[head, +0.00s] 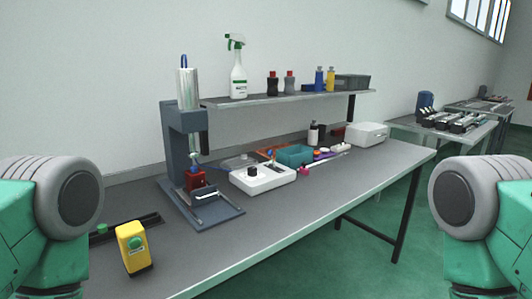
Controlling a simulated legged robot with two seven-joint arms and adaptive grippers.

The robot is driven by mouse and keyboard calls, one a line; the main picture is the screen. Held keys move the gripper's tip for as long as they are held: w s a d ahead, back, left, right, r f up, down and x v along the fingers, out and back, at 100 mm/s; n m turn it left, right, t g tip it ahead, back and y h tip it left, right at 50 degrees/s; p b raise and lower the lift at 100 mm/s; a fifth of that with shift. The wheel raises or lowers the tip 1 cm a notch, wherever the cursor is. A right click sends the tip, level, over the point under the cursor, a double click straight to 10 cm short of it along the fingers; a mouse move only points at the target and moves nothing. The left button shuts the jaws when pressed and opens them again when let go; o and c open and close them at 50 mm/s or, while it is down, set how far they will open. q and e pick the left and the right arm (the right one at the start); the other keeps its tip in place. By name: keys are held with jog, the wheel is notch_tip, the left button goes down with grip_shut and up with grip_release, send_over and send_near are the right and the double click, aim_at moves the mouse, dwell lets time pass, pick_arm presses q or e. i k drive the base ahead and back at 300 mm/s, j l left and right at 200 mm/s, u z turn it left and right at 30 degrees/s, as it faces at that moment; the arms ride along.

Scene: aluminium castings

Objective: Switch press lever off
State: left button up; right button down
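A dark blue-grey press (185,135) stands upright on the left part of the workbench. It has a silver cylinder (188,92) on top and a red part (196,180) low down, above its base plate. A white control box (262,180) with a black knob (252,172) sits just right of the press. A small lever with red and blue parts (270,154) shows at its back edge. I cannot tell which part is the press lever, or its position. Neither of my grippers is in view; only upper parts of my arms show at both sides.
A yellow box with a green button (133,248) stands at the bench's near left. A shelf (285,99) carries a spray bottle (238,75), small bottles and a grey bin. A teal tray (295,155) and white case (367,134) lie further right. The bench's front strip is clear.

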aim_at(270, 152)
jog(key=i+l+z, duration=0.1)
jog(key=l, duration=0.35)
jog(key=i+l+z, duration=0.1)
jog(key=i+l, duration=0.25)
jog(key=i+l+z, duration=0.1)
jog(key=i+l, duration=0.15)
jog(key=l, duration=0.2)
